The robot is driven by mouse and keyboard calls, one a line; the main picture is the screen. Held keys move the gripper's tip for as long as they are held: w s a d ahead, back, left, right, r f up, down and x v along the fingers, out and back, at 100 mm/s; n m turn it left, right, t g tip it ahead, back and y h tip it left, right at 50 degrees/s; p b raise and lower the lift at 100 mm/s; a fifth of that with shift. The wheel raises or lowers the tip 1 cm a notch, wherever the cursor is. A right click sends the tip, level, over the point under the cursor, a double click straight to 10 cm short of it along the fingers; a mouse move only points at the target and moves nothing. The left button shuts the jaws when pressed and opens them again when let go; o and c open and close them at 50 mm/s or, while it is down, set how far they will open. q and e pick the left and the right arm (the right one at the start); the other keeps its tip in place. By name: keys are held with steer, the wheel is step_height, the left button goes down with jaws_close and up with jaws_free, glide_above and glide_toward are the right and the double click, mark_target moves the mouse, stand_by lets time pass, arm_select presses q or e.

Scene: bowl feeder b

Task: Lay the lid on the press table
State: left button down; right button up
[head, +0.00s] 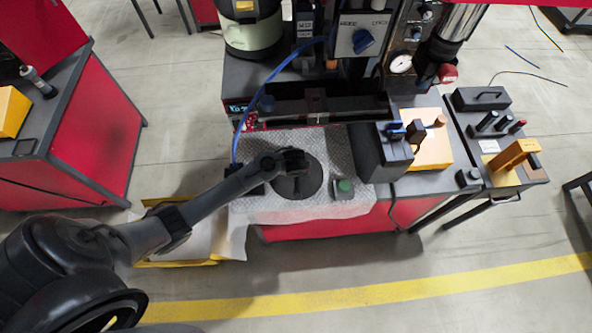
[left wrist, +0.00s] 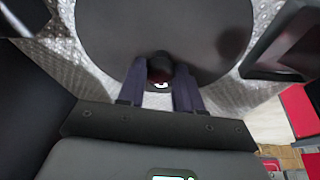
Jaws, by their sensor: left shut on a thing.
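The lid (head: 297,182) is a dark round disc over the press table. My left gripper (head: 293,163) comes in from the left above the lid. Its two fingers (left wrist: 160,82) are shut on the lid's knob. I cannot tell whether the lid touches the table or hangs just above it. The press table (head: 320,228) is red-fronted, with a crinkled clear sheet (head: 335,150) over its top. My right gripper is not in view.
A small box with a green button (head: 344,187) stands close to the lid's right. A black box (head: 383,157) is further right. The dark press (head: 315,105) rises behind, with a blue hose (head: 250,112) at its left. A bench with tools (head: 495,125) stands right.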

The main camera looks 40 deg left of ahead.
arm_select(q)
steer(key=shift+f, duration=0.15)
steer(key=shift+f, duration=0.1)
steer(key=c, duration=0.8)
jaws_free()
steer(key=shift+o, duration=0.2)
